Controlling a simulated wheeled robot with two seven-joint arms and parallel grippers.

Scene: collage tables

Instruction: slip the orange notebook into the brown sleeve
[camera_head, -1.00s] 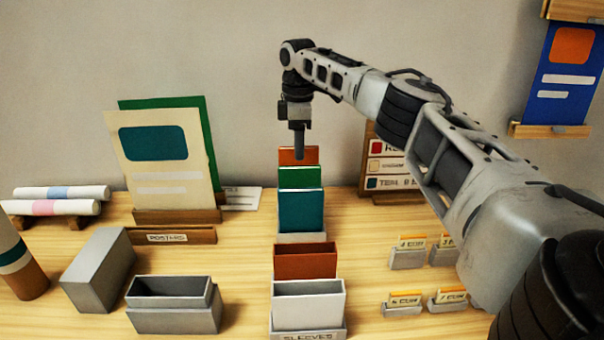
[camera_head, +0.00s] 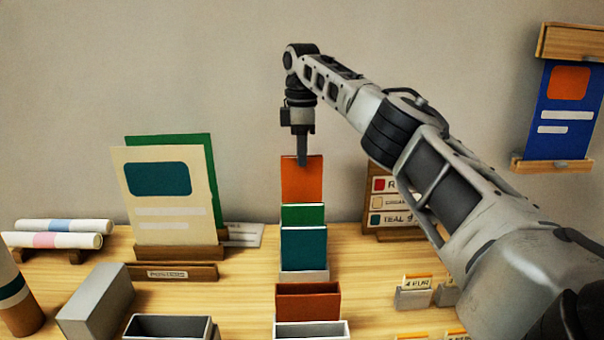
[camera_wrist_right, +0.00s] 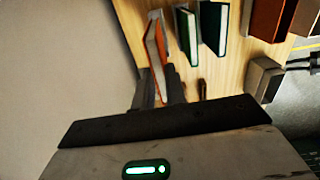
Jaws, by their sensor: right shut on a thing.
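My right gripper (camera_head: 302,160) is shut on the top edge of the orange notebook (camera_head: 302,182). The notebook is upright, raised well above the green notebook (camera_head: 303,214) and the teal notebook (camera_head: 304,248) in front of it; its lower edge is hidden behind them. In the right wrist view the orange notebook (camera_wrist_right: 155,48) extends from the fingers beside the green one (camera_wrist_right: 186,35). The brown sleeve (camera_head: 307,303) stands open at the top, nearer to me than the notebook row. It also shows in the right wrist view (camera_wrist_right: 267,18). My left gripper is out of view.
A white sleeve (camera_head: 312,330) stands in front of the brown one. A grey box (camera_head: 96,302) and a dark-topped grey bin (camera_head: 168,328) are on the left. Posters (camera_head: 160,205) stand behind them. Price tags (camera_head: 415,290) and a colour sign (camera_head: 384,205) are on the right.

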